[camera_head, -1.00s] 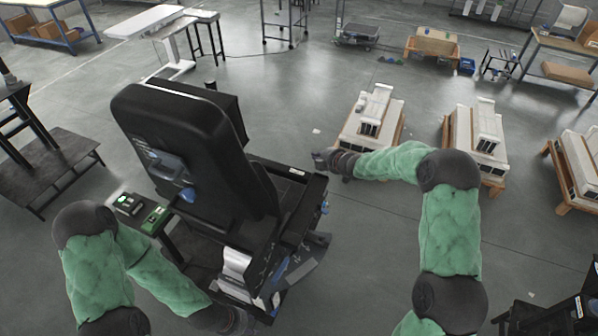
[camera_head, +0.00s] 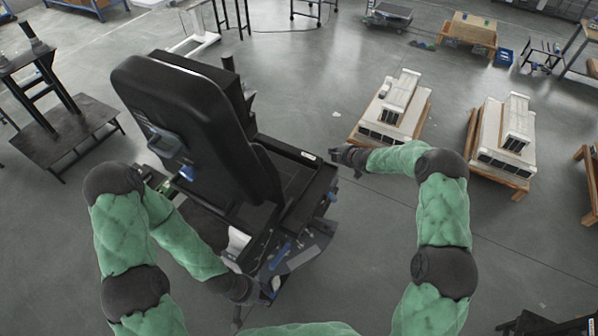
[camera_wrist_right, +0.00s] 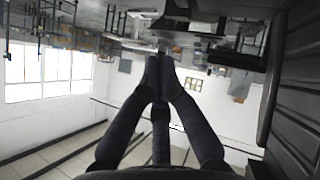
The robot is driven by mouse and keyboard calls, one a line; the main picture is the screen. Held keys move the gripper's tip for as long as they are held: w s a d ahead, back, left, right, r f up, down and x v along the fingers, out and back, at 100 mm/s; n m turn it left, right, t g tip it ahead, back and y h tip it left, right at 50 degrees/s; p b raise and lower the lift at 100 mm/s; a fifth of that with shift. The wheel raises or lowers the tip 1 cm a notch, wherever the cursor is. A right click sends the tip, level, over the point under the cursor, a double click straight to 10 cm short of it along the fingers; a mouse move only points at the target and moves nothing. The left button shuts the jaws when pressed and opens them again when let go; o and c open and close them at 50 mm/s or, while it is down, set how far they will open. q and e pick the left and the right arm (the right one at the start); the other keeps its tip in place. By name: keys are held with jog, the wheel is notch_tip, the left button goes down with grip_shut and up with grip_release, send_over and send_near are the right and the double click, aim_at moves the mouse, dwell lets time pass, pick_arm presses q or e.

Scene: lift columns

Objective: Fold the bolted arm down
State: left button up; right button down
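A black seat with a tall backrest (camera_head: 195,125) stands left of centre in the head view. A black side arm (camera_head: 310,190) with a small white label lies roughly level along its right side; I cannot tell whether this is the bolted arm. My right gripper (camera_head: 345,155) is just right of that arm's far end, with a small gap. In the right wrist view its fingers (camera_wrist_right: 158,68) come together at the tips with nothing seen between them. A dark ribbed surface (camera_wrist_right: 295,110) stands close on the right there. My left gripper (camera_head: 248,300) is low beside the seat's near side, its fingers unclear.
White units on wooden pallets (camera_head: 395,110) (camera_head: 505,145) stand on the floor to the right. A dark stand on a platform (camera_head: 70,130) is at left. A small green device (camera_head: 155,180) sits beside the backrest, partly behind my left arm.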

aim_at(333, 166)
jog(key=f, duration=0.1)
jog(key=f+b, duration=0.1)
jog(key=f, duration=0.1)
jog(key=w+f+b, duration=0.1)
jog(key=f, duration=0.1)
jog(key=shift+w+d+f, duration=0.1)
jog(key=shift+d+f, duration=0.05)
jog(key=shift+d, duration=0.2)
jog(key=shift+w+d+f+b, duration=0.1)
jog(key=shift+w+f+b, duration=0.05)
jog(key=shift+f+b, duration=0.7)
jog(key=shift+f, duration=0.2)
jog(key=v, duration=1.2)
